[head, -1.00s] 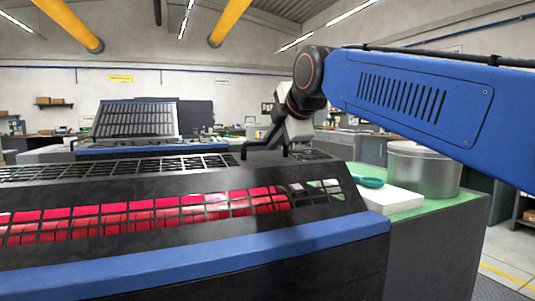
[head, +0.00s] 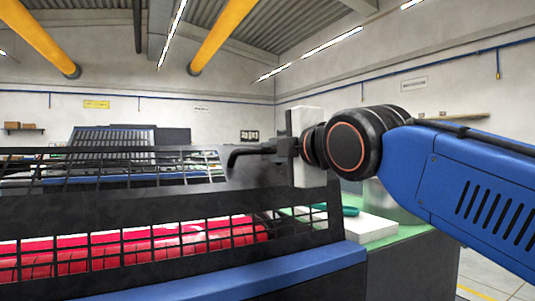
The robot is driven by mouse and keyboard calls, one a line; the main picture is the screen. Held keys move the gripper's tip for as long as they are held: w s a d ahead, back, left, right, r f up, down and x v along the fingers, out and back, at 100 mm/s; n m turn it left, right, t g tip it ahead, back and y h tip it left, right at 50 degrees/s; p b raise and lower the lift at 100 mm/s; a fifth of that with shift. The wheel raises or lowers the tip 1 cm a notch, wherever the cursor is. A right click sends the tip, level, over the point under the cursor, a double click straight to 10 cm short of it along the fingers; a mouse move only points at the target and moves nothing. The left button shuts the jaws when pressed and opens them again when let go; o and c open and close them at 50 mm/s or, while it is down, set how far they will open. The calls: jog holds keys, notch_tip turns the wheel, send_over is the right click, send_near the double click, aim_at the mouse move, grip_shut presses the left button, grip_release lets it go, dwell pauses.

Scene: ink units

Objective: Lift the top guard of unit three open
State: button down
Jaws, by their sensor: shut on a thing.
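The top guard (head: 110,207) of the near ink unit is a black lattice cover, tilted up at the front. Its black bent handle (head: 245,153) sticks out near its right end. My gripper (head: 284,150) is shut on that handle, at the handle's right part; the fingertips are dark and hard to tell from it. Red inked rollers (head: 130,250) show through and below the lattice. The blue front rail (head: 290,266) of the unit runs below them. No unit number is readable.
Another unit with a raised grid guard (head: 112,138) stands behind. To the right, a green-topped bench (head: 405,238) carries a white block (head: 368,228), a teal dish (head: 349,211) and a metal pot (head: 385,200) partly behind my arm. Yellow ducts hang overhead.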

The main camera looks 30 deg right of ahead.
jog(key=shift+f, duration=0.45)
jog(key=c, duration=1.8)
grip_release()
jog(key=shift+o, duration=0.2)
jog(key=shift+r, duration=0.15)
jog(key=shift+s+r, duration=0.1)
jog(key=shift+s, duration=0.5)
jog(key=s, duration=0.6)
jog(key=shift+s+r, duration=0.15)
jog(key=shift+r, duration=0.05)
